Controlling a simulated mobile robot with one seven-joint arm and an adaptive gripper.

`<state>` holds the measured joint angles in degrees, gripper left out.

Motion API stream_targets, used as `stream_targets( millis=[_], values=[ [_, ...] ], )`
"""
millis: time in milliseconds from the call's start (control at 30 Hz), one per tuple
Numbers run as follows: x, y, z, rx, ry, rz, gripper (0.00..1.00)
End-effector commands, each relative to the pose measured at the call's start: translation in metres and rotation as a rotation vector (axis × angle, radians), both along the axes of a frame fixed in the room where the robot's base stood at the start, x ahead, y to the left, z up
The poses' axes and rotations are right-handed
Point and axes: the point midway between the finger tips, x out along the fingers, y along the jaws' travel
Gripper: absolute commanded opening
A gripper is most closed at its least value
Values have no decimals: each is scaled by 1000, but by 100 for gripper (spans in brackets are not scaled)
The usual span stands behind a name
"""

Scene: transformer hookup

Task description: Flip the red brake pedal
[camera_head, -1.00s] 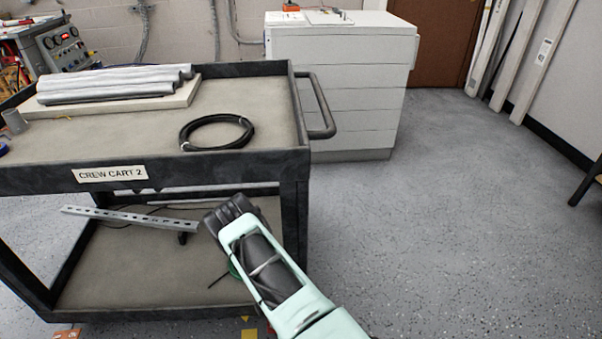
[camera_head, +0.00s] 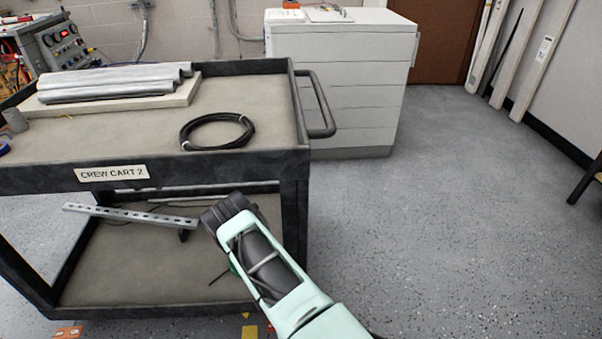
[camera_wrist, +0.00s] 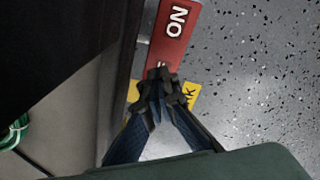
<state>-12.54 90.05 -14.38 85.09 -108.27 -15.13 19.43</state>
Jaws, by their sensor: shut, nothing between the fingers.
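The red brake pedal (camera_wrist: 177,36) shows in the wrist view as a red plate with white letters "ON", beside the cart's dark edge. My gripper (camera_wrist: 163,78) is shut and empty, with its fingertips at the near end of the red pedal. I cannot tell whether they touch it. A yellow label (camera_wrist: 189,95) with dark letters, partly hidden by the fingers, lies just below the pedal. In the head view my arm reaches down in front of the cart's lower shelf, and my fingertips and the pedal's lettering are hidden.
The crew cart (camera_head: 220,164) carries a coiled black cable (camera_head: 217,131) and grey tubes (camera_head: 115,82) on top. A perforated metal strut (camera_head: 130,216) lies on its lower shelf. A white cabinet (camera_head: 340,85) stands behind. The speckled floor (camera_head: 450,220) at right is clear.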

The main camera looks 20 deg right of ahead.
Motion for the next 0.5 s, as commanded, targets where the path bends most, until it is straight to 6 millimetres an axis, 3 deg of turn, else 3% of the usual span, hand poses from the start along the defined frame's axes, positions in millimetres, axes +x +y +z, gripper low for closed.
stream_targets(
  millis=[500],
  values=[
    [0,0,45,0,0,0,0]
  ],
)
